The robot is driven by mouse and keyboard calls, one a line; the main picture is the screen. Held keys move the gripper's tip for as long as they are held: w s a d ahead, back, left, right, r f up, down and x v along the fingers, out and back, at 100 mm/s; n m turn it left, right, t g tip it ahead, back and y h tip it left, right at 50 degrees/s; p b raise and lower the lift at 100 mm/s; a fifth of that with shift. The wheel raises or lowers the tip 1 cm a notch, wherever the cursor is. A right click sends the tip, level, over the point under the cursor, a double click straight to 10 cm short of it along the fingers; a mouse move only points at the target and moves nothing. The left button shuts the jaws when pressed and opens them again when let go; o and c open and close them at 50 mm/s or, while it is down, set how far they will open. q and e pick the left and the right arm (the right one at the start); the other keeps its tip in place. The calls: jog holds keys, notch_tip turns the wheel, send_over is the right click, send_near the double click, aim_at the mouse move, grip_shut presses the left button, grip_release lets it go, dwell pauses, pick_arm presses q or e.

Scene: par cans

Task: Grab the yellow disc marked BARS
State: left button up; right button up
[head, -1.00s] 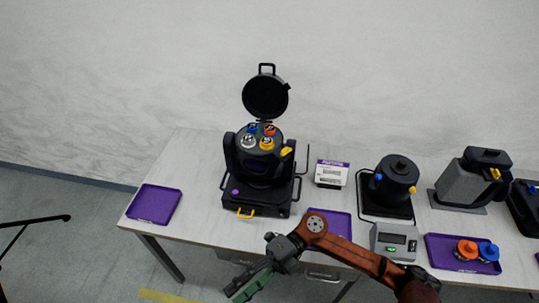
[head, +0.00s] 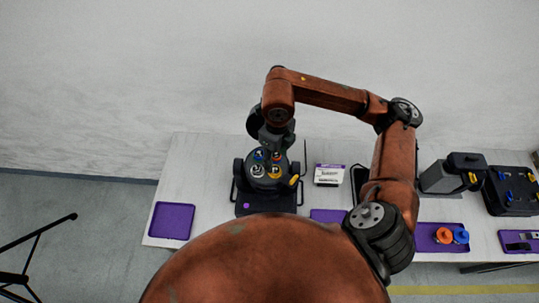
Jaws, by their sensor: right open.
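A black stage light (head: 265,183) stands on the table with its round top face up. Several coloured discs sit in that face: a blue one (head: 259,155), a red one partly behind my gripper, a white one (head: 257,171) and a yellow one (head: 275,173) at the near right. The lettering on the discs is too small to read. My right gripper (head: 271,148) points down just above the far part of this face, open, a little beyond the yellow disc. The light's raised lid is largely hidden behind my gripper. My left gripper is not in view.
A purple tray (head: 172,221) lies at the table's left end. Another tray (head: 425,243) at right holds an orange disc (head: 444,235) and a blue disc (head: 461,235). A small sign (head: 329,175) stands right of the light. My right arm hides the middle right.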

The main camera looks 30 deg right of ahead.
aim_at(276, 170)
notch_tip(276, 170, down, 7)
jog(key=p, duration=0.2)
jog(key=shift+d+r+p, duration=0.1)
jog(key=shift+d+p, duration=0.05)
jog(key=shift+p, duration=0.15)
jog(key=shift+f, duration=0.35)
jog(key=shift+c, duration=0.2)
jog(key=c, duration=1)
